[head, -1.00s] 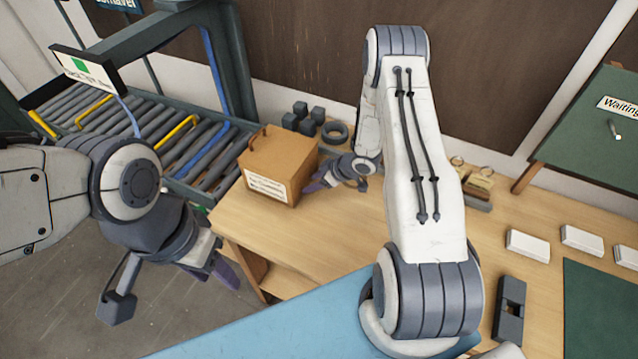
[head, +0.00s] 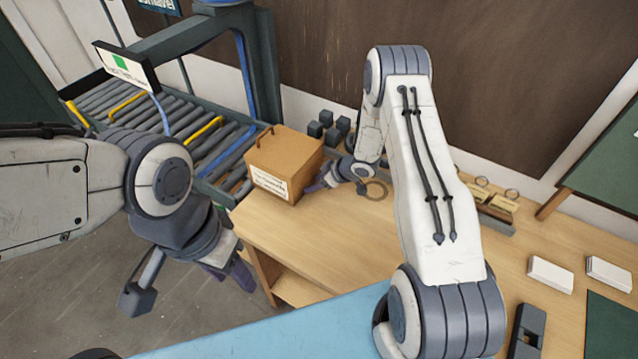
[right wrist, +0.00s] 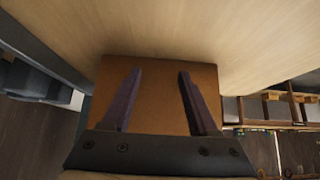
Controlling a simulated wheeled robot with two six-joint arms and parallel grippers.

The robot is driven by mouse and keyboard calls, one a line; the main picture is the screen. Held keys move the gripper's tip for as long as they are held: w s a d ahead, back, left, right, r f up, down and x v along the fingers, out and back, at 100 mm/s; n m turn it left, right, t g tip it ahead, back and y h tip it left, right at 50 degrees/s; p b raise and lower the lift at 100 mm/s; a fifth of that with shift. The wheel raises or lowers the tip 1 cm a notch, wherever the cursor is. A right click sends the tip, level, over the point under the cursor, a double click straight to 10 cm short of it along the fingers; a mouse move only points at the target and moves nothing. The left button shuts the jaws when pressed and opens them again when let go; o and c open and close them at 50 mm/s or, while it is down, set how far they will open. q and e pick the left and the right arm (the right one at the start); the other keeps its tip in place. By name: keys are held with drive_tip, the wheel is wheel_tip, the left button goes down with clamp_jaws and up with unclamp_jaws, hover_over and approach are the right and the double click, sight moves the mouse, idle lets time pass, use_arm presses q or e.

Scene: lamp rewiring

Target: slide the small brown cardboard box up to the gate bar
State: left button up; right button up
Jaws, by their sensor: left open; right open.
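The small brown cardboard box (head: 287,153) stands upright at the table's left end, beside the roller conveyor, with a white label on its front. My right gripper (head: 318,184) is at the box's right side. In the right wrist view its two purple fingers (right wrist: 158,90) are apart, with the box's brown face (right wrist: 157,88) filling the space behind them. Whether they touch it is unclear. My left gripper (head: 230,276) is open and empty, in front of the table's left end. Yellow bars (head: 204,131) cross the conveyor; I cannot tell which bar is the gate bar.
The roller conveyor (head: 178,119) lies left of the box, with a dark frame and a small sign (head: 126,66) over it. Dark cubes (head: 315,129) stand behind the box. White blocks (head: 550,274) lie at the right. The table (head: 310,235) in front of the box is clear.

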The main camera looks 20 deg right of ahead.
drive_tip(key=shift+w+a, duration=1.05)
drive_tip(key=shift+w, duration=0.2)
drive_tip(key=shift+w+a, duration=1.05)
drive_tip(key=shift+w, duration=0.2)
drive_tip(key=shift+w+a+p, duration=0.55)
drive_tip(key=shift+w+a, duration=1.6)
drive_tip(key=shift+w, duration=0.3)
